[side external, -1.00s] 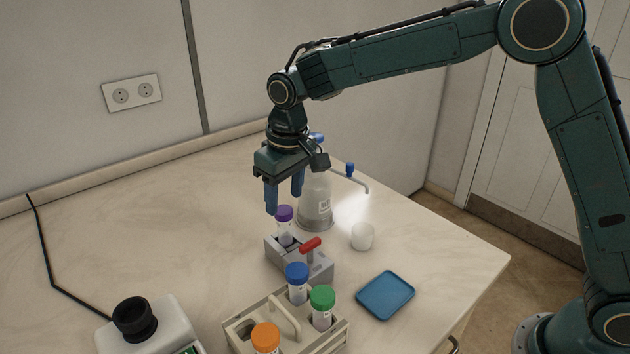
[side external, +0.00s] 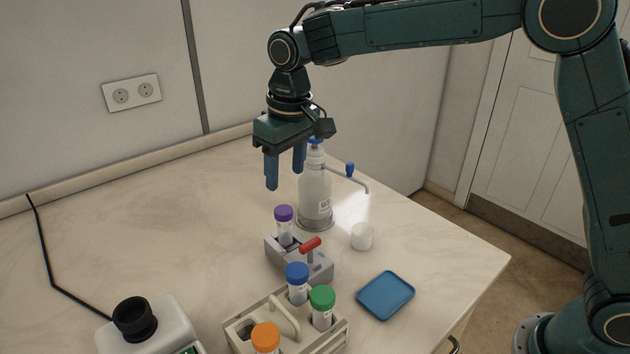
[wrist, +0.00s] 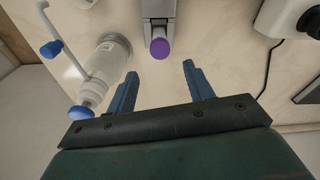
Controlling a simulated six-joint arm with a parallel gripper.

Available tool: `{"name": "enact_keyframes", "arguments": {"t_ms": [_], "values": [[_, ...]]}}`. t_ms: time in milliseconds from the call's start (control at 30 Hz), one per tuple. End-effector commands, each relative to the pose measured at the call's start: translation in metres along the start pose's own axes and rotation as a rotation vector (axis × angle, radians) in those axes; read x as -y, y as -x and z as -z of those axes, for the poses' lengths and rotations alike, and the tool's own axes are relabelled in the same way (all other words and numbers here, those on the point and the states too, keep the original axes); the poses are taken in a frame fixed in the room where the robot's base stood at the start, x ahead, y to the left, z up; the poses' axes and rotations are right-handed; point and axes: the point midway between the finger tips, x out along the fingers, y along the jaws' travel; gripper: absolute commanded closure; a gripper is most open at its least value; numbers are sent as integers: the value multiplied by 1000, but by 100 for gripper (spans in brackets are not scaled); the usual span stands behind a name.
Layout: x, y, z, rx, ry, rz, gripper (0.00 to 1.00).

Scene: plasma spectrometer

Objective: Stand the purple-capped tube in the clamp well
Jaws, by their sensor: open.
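The purple-capped tube (side external: 284,225) stands upright in the well of the grey clamp block (side external: 322,270), with its cap and upper body above the block. In the wrist view the purple cap (wrist: 160,48) is seen at the end of the clamp block (wrist: 159,8). The clamp has a red handle (side external: 311,245). My gripper (side external: 285,177) is open and empty, above and behind the tube and apart from it. In the wrist view its two blue fingers (wrist: 160,82) are spread with bare table between them. The tube's bottom is hidden inside the clamp.
A clear dispenser bottle (side external: 315,195) with a spout stands close behind the clamp, near my gripper. A white cup (side external: 362,237) and blue tray (side external: 386,295) lie right. A beige rack (side external: 236,330) holds blue-, green- and orange-capped tubes in front. The table's left side is largely clear.

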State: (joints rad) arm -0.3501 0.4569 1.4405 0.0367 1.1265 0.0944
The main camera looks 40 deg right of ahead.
Motion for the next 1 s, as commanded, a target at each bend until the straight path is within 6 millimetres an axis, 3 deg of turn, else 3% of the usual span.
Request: {"name": "enact_keyframes", "arguments": {"t_ms": [267, 467, 700, 1000], "values": [[-6, 8, -6, -9, -6, 0, 48], [-23, 32, -28, -41, -25, 1, 48], [-50, 69, -77, -101, -61, -2, 48], [-78, 99, -148, -178, -105, -12, 48]]}}
